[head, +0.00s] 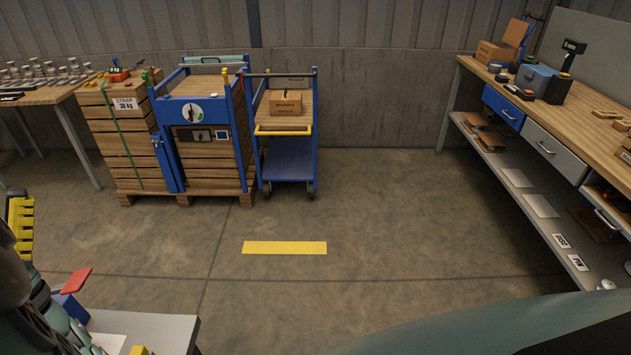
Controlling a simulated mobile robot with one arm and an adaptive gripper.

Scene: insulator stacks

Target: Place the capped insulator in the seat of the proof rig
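I cannot make out the capped insulator for certain. Several small grey, knobbed pieces (40,70) stand in rows on the wooden table at the far left, too small to tell whether any is capped. I cannot identify the proof rig or its seat surely. A blue-framed unit (197,112) with a round sign and a small display stands on a pallet against the back wall. Dark and teal parts, apparently of my arm, fill the lower left corner. My gripper's fingertips are not visible, so what it holds is not shown.
A blue trolley (290,157) carries a cardboard box (285,103). A strapped wooden crate (112,145) stands left of the blue unit. A long workbench (560,105) lines the right. A grey table (170,328) is close at lower left. The middle floor (390,215) is clear.

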